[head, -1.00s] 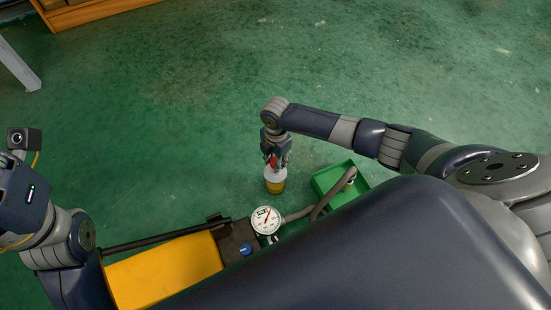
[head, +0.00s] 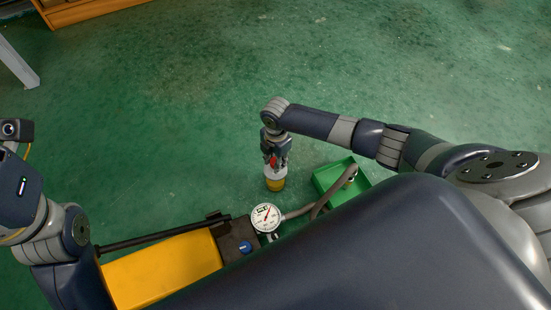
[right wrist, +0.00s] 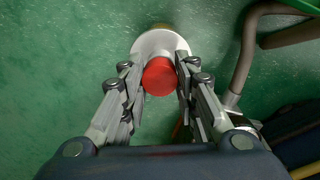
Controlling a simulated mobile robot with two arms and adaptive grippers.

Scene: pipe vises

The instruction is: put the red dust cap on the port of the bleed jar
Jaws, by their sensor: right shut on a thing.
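The bleed jar (head: 275,184) stands on the green floor, with a white lid and amber lower part. Its white lid also shows in the right wrist view (right wrist: 152,41). My right gripper (head: 273,160) points down just above the jar. It is shut on the red dust cap (right wrist: 159,77), which sits between its fingertips over the lid. The cap is a small red patch in the head view (head: 272,162). The port is hidden behind the cap, and I cannot tell whether cap and port touch. My left gripper is out of view; only its arm shows at the left.
A yellow pump body (head: 165,268) with a black handle and a round gauge (head: 266,218) lies left of and below the jar. A grey hose (head: 322,205) runs from it towards the green tray (head: 330,177) at right. Open floor lies beyond the jar.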

